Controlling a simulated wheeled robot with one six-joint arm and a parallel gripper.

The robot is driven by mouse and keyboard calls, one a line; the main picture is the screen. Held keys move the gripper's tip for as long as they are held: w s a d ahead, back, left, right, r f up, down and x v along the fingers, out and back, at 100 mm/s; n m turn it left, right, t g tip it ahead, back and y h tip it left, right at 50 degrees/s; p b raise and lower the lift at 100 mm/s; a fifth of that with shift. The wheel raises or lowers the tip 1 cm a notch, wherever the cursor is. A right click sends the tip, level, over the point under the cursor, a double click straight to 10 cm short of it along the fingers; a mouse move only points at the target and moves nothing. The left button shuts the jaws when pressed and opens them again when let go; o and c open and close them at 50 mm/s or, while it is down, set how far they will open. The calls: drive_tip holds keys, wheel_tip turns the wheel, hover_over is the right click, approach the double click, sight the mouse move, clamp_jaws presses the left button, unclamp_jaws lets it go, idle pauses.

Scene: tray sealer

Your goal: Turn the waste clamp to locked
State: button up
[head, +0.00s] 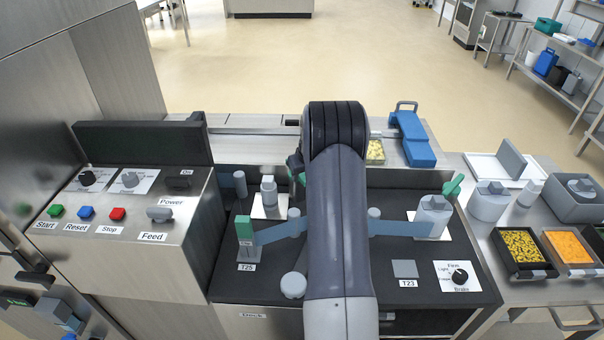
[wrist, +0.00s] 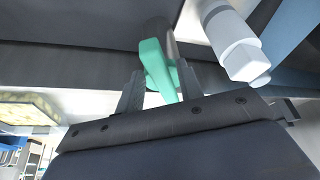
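A green clamp lever (wrist: 158,68) sits between the two fingers of my gripper (wrist: 160,84) in the wrist view. The fingers stand apart, with a light gap showing between the left finger and the lever, so the gripper looks open around it. In the head view my arm hides the gripper, and only a bit of a green lever (head: 301,179) shows at the arm's left edge. No readable label marks this lever as the waste clamp. A white-tipped grey cylinder (wrist: 235,45) stands close to the right of the lever in the wrist view.
A white-capped post (head: 268,192) is left of my arm. The control panel (head: 130,215) is at left; food trays (head: 520,276) are at right.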

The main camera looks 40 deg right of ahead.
sight(290, 175)
clamp_jaws()
drive_tip(key=shift+a+m, duration=0.1)
drive_tip(key=shift+m, duration=0.2)
idle(0.3)
drive_tip(key=shift+w+a+m+g+h+b, duration=0.5)
drive_tip(key=shift+w+m+g+h+b, duration=0.25)
drive_tip(key=shift+m, duration=2.15)
drive_tip(key=shift+w+a+m+g+h+b, duration=0.6)
drive_tip(key=shift+m+g+b, duration=0.2)
drive_tip(key=shift+m, duration=2.1)
drive_tip(key=shift+w+a+m+g+h+b, duration=0.45)
drive_tip(key=shift+w+m+g+h+b, duration=0.3)
drive_tip(key=shift+m, duration=2.15)
drive_tip(key=shift+o, duration=0.8)
unclamp_jaws()
